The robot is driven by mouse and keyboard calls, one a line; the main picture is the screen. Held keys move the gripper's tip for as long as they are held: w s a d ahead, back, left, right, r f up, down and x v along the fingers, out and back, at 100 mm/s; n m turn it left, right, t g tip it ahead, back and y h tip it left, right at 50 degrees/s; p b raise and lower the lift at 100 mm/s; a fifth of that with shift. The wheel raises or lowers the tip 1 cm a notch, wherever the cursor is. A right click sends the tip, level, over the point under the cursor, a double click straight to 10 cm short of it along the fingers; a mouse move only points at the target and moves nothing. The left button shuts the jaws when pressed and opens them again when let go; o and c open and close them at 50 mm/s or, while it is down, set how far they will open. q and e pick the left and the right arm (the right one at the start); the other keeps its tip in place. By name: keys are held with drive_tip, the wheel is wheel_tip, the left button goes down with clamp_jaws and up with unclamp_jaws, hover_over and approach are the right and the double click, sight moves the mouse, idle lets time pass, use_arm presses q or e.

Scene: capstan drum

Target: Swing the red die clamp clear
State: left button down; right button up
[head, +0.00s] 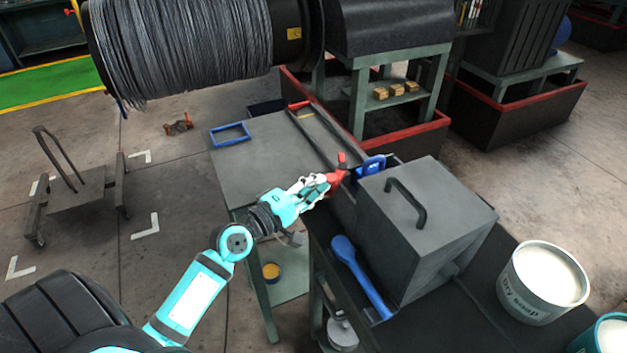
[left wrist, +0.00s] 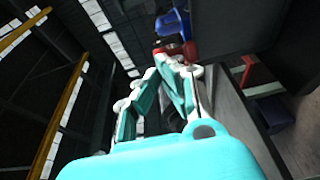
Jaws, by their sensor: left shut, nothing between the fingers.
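The red die clamp (head: 336,176) stands at the right edge of the grey-topped bench, beside a blue part (head: 372,165). In the left wrist view, the red clamp (left wrist: 178,50) shows just beyond my fingertips, with a blue part (left wrist: 172,23) behind it. My left gripper (head: 322,184) is shut and empty, with its tips right at the clamp. I cannot tell whether they touch it. In the left wrist view, my gripper (left wrist: 174,64) hides part of the clamp. My right gripper is not in view.
A grey box with a black handle (head: 430,225) stands right of the clamp, with a blue scoop (head: 362,277) beside it. A dry soap tub (head: 540,285) is further right. A large wire spool (head: 185,45) is behind. The bench top (head: 255,170) is mostly clear.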

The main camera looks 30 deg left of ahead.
use_arm(q)
drive_tip(key=shift+d, duration=0.3)
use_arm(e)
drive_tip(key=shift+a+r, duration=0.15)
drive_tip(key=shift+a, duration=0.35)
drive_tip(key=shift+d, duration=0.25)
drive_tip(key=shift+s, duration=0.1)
